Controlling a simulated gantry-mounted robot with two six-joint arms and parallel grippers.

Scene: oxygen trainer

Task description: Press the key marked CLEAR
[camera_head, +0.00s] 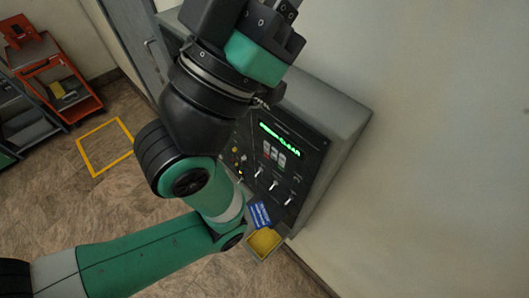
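The trainer's dark panel (300,185) faces left on a grey cabinet against the wall. It has a lit green display (280,139) and a small group of keys (274,152) below it. The key labels are too small to read, so I cannot tell which key is marked CLEAR. My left arm comes in from the lower left and crosses in front of the cabinet. Its wrist and gripper body (262,45) are at the top, above the panel and apart from the keys. I cannot make out its fingertips. My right gripper is not in view.
Several switches (274,186) sit below the keys. A blue card (260,215) and a yellow-lined tray (264,243) are at the cabinet's lower end. A red cart (77,77) stands at the left. A yellow square (105,146) marks open floor.

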